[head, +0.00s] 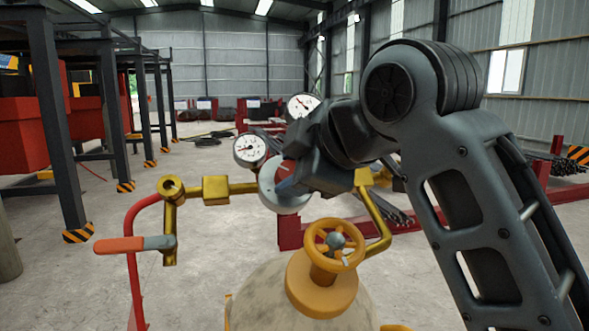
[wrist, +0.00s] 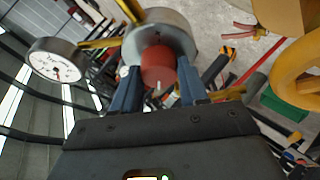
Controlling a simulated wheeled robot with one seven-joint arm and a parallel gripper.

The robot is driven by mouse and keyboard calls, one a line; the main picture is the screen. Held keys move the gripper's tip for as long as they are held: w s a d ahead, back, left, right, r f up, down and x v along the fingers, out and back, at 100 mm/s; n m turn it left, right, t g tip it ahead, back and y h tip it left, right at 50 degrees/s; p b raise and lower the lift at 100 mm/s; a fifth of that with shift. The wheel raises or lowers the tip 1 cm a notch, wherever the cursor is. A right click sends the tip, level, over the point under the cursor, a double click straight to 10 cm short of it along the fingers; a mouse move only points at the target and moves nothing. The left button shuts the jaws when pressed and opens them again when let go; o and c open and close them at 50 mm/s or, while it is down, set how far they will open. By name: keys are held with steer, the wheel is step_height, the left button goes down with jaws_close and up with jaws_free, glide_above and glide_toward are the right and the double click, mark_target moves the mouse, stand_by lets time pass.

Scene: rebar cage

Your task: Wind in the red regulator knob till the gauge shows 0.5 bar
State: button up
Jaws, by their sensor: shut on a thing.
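The red regulator knob (wrist: 158,67) sits on the front of a round silver regulator body (wrist: 172,28). My gripper (wrist: 157,80) is shut on the knob, with one blue finger on each side of it. A small pale mark shows on the knob's face. In the head view my gripper (head: 285,184) reaches the regulator (head: 272,197) from the right and hides most of the knob. A white dial gauge (head: 250,149) stands above left of the regulator, and a second gauge (head: 303,105) above right. Both have needles, but their scales are too small to read surely.
Below the regulator are a gas cylinder (head: 262,290) and its yellow handwheel valve (head: 335,245). A brass pipe with an orange-handled lever (head: 135,244) and red hose (head: 133,283) runs left. Rebar and red frames lie behind. Concrete floor is open at left.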

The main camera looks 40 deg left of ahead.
steer(key=shift+r, duration=0.1)
steer(key=o, duration=1)
steer(key=shift+o, duration=0.2)
steer(key=shift+d, duration=0.1)
steer(key=b+v, duration=0.1)
steer(key=v, duration=0.6)
steer(key=shift+d, duration=0.2)
steer(key=shift+s+d+r, duration=0.1)
steer(key=shift+s+d, duration=0.05)
